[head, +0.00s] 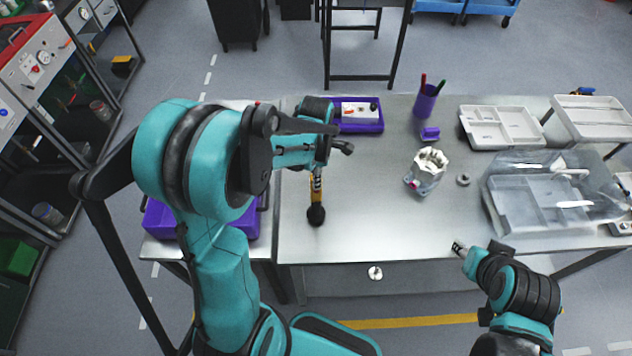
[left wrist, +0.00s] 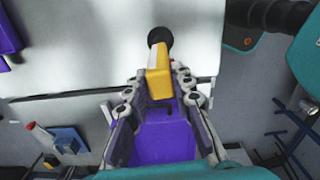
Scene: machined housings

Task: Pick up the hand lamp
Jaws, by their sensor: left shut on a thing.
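The hand lamp (head: 316,198) is yellow with a dark round end and stands out below my left gripper (head: 318,165), at the left part of the grey metal table. In the left wrist view the yellow hand lamp (left wrist: 158,76) lies between the two fingers of my left gripper (left wrist: 160,92), which is shut on it. Its dark end points away from the gripper. I cannot tell whether the lamp touches the table. My right gripper (head: 459,248) is at the table's front edge, far from the lamp; its fingers are too small to read.
The grey table (head: 370,225) is clear around the lamp's right. A purple tray (head: 362,125), a purple pen cup (head: 425,101), a metal housing (head: 427,170) and a clear divided bin (head: 535,205) stand on it. White trays (head: 503,127) are at the back right.

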